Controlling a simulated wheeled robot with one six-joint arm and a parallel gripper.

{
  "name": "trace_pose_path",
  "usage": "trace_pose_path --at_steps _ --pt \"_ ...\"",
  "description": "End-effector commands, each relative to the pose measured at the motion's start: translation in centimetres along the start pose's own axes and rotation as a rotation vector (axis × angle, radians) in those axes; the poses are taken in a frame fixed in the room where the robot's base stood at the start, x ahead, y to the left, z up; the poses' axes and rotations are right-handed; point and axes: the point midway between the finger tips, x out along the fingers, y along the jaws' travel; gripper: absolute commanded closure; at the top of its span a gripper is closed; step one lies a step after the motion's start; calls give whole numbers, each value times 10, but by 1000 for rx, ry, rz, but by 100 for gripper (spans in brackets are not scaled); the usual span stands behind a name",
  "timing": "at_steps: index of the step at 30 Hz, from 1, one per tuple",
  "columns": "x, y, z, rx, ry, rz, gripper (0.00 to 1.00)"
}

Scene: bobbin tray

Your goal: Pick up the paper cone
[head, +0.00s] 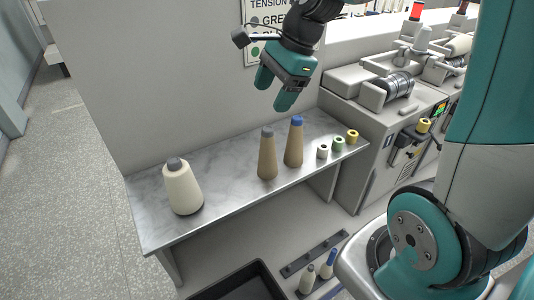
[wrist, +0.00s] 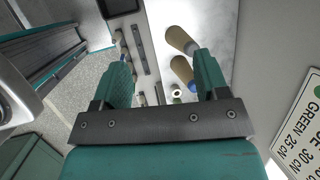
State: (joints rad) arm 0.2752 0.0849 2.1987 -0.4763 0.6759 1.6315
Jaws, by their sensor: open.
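Two bare brown paper cones stand upright on the grey marbled table (head: 225,172). One is a brown cone with a grey tip (head: 267,158); the other is a brown cone with a blue tip (head: 294,148), just right of it. The wrist view shows the grey-tipped cone (wrist: 178,38) and the blue-tipped cone (wrist: 182,70) near the right finger, the latter partly hidden by it. My gripper (head: 274,92) is open and empty, above and behind the cones, clear of them. Its two fingers also show in the wrist view (wrist: 163,60).
A cream yarn cone (head: 183,190) stands at the table's left end. White (head: 322,151), green (head: 338,144) and yellow (head: 352,136) small spools stand right of the cones. A wall rises behind, with a sign (head: 254,38). A dark tray (head: 205,293) lies below the table.

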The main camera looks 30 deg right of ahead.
Motion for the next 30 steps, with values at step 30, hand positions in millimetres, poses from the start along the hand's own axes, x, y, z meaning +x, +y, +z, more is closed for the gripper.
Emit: trace_pose_path --at_steps 30 --pt "110 -46 -88 773 16 -76 33"
